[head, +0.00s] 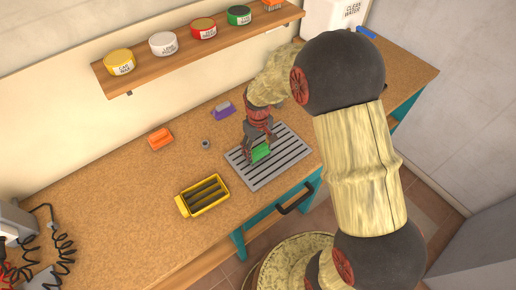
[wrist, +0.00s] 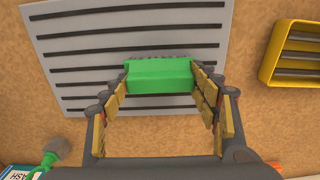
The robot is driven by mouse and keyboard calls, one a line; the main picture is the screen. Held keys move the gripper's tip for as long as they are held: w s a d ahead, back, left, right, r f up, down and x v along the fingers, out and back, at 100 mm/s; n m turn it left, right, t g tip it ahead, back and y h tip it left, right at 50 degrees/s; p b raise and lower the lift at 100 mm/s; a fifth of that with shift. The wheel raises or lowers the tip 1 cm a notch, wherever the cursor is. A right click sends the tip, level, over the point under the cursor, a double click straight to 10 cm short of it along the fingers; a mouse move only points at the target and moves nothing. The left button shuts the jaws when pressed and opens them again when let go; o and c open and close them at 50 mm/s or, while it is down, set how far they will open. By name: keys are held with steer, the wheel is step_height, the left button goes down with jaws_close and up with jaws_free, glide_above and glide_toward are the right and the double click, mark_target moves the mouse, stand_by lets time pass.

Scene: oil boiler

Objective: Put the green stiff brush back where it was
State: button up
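The green stiff brush (head: 261,152) is a small green block over the grey slotted rack (head: 286,170). It also shows in the wrist view (wrist: 159,77), with a thin dark row of bristles along its far edge. My gripper (head: 260,146) points down at the rack, and in the wrist view its fingertips (wrist: 159,76) press on the two short ends of the brush. The brush lies across the rack's near part, roughly parallel to the slots in the wrist view. I cannot tell whether it touches the rack or hangs just above it.
A yellow tray (head: 181,206) with dark bars stands left of the rack. An orange brush (head: 160,138), a purple brush (head: 222,111) and a small grey piece (head: 206,144) lie behind on the worktop. A shelf (head: 150,73) with cans hangs above.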

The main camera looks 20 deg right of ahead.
mark_target(258, 148)
steer(key=o, duration=0.4)
steer(key=s+r+m+t+p, duration=0.1)
steer(key=s+r, duration=0.3)
steer(key=r, duration=0.9)
steer(key=s+r+m+t+p, duration=0.15)
steer(key=s+r, duration=0.35)
steer(key=r, duration=0.8)
steer(key=s+r+m+t, duration=0.1)
steer(key=s+r+t, duration=0.2)
steer(key=s, duration=1)
step_height(258, 148, up, 3)
steer(key=shift+s+f, duration=0.15)
